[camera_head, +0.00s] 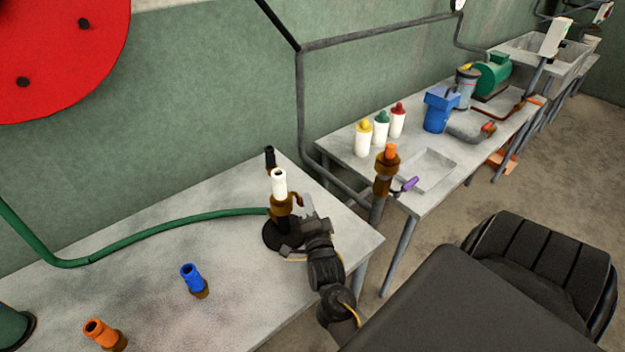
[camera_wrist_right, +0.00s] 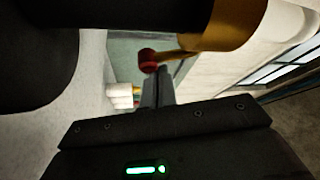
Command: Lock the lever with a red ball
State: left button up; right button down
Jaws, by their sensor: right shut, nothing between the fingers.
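A brass fitting (camera_head: 281,206) with a white top (camera_head: 279,184) stands upright on a black round base on the near table. Its lever ends in a red ball (camera_wrist_right: 148,57), seen in the right wrist view just beyond my fingertips. In the head view the lever is only a small dark red spot (camera_head: 300,199) on the fitting's right side. My right gripper (camera_head: 307,206) is shut and empty, close beside the fitting. In the right wrist view its fingers (camera_wrist_right: 157,86) point at the ball; I cannot tell whether they touch it. My left gripper is not in view.
A green hose (camera_head: 150,236) runs to the fitting from the left. Blue (camera_head: 194,281), orange (camera_head: 104,335) and black-topped (camera_head: 270,158) fittings stand on the near table (camera_head: 130,285). Bottles occupy the far table.

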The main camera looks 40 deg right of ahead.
jog(key=s, duration=0.2)
jog(key=s+b, duration=0.1)
jog(key=s, duration=0.5)
jog(key=shift+s+a+f, duration=0.15)
jog(key=shift+s+a, duration=0.1)
jog(key=shift+a, duration=0.05)
jog(key=shift+s+a, duration=0.25)
jog(key=shift+s, duration=0.25)
